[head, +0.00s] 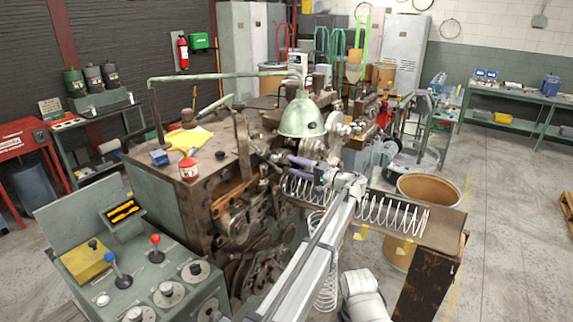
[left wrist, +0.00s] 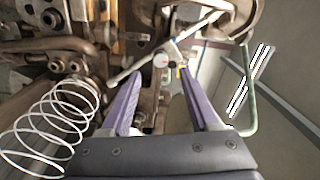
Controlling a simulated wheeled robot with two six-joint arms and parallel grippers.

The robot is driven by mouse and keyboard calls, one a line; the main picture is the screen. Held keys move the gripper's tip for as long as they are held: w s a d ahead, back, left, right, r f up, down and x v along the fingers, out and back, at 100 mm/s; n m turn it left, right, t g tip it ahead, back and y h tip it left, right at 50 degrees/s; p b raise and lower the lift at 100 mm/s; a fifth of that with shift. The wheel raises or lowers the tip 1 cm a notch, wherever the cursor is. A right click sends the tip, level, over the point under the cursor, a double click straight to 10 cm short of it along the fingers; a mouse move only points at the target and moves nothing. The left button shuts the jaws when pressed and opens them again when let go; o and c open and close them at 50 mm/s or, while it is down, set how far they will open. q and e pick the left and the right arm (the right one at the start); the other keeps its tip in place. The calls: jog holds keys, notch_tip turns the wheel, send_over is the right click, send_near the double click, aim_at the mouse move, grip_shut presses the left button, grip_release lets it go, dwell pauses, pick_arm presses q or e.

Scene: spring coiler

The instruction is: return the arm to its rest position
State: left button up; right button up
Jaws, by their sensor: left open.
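My left arm (head: 308,255) comes up from the bottom of the head view and reaches out over the spring coiler (head: 225,160). My left gripper (head: 289,167) has purple fingers and is at the machine's front, below the green lamp shade (head: 302,118). In the left wrist view the two fingers of the left gripper (left wrist: 162,76) stand apart, with nothing held between them. A white coiled spring (head: 395,214) lies along the brown shelf to the right of the gripper; a coil (left wrist: 50,128) also shows at the left of the wrist view. My right gripper does not show.
A control console (head: 150,285) with red and blue knob levers stands at the lower left. A brown drum (head: 428,188) stands behind the shelf (head: 440,222). A red-topped can (head: 188,170) and a yellow cloth (head: 189,140) lie on the machine top. Floor at the right is open.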

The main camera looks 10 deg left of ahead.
pick_arm(q)
jog(key=shift+s+d, duration=0.1)
jog(key=shift+d, duration=0.1)
jog(key=shift+s+a, duration=0.1)
jog(key=s+a+f+g+h, duration=0.2)
jog(key=s+f+h, duration=0.3)
jog(key=s, duration=0.4)
jog(key=s+a+f+n+g+h, duration=0.1)
jog(key=s+a+f+h, duration=0.1)
jog(key=s+f, duration=0.6)
jog(key=s+a+f+g+h, duration=0.2)
jog(key=s+f+h, duration=0.25)
jog(key=s, duration=0.55)
jog(key=s+d+f+h, duration=0.4)
jog(key=s+d+h, duration=0.25)
jog(key=s, duration=0.65)
jog(key=s+d+f+m+g+y+b, duration=0.1)
jog(key=s+d+f+m+y+b, duration=0.1)
jog(key=d, duration=0.9)
jog(key=s+f+m+b, duration=0.1)
jog(key=s+f+b, duration=0.1)
jog(key=s+f, duration=0.1)
jog(key=shift+d+b, duration=0.4)
